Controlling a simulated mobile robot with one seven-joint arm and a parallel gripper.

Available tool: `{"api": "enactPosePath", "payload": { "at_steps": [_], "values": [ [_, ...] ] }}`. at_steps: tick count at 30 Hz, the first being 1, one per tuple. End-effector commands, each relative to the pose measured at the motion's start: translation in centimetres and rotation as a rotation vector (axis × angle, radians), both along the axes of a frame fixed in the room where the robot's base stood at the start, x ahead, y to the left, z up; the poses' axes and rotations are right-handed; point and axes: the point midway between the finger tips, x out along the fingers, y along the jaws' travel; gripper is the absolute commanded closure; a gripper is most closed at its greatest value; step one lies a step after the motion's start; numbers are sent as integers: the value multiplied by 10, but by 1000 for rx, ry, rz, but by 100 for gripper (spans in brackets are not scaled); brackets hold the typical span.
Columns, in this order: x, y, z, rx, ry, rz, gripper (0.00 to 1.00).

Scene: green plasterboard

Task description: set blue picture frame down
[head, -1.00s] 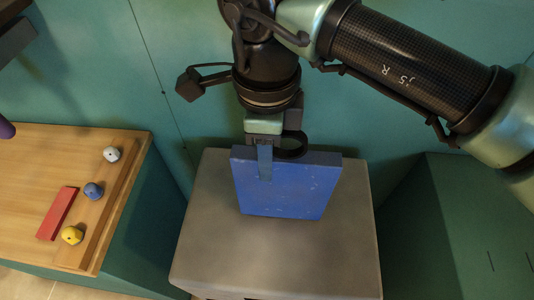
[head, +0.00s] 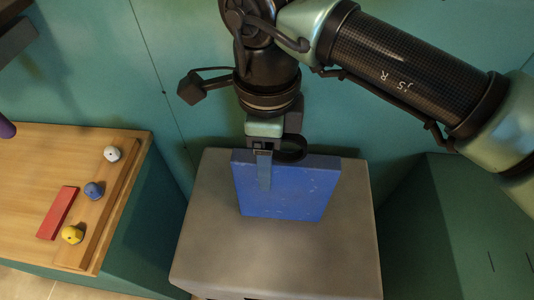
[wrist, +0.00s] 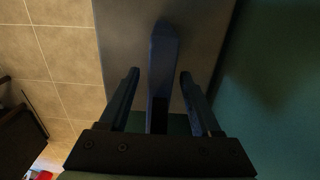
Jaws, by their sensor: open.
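The blue picture frame (head: 290,192) stands on the grey stand (head: 225,245) in the head view, its broad face toward the camera. In the wrist view the frame (wrist: 162,60) shows edge-on between my two fingers, with a gap on each side. My gripper (head: 265,172) is at the frame's upper left edge, one finger in front of its face. The gripper (wrist: 158,85) is open around the frame. The other finger is hidden behind the frame in the head view.
A wooden-topped table (head: 28,170) at the left holds a red block (head: 57,212) and white, blue and yellow knobs. A green wall (head: 85,60) is close behind the stand. A dark green block (head: 455,230) stands at the right. The stand's front part is clear.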

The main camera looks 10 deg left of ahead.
Motion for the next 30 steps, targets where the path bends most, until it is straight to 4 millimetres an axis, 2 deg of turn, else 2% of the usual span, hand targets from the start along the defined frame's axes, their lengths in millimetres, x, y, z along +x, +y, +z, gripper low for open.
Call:
{"api": "enactPosePath", "payload": {
  "at_steps": [9, 15, 21, 30],
  "values": [
    [1, 0, 67, -2, -5, -1, 35],
    [1, 0, 103, -1, -3, -1, 35],
    [0, 0, 119, -1, -1, 0, 35],
    [0, 0, 120, 0, -1, 0, 35]
  ]
}}
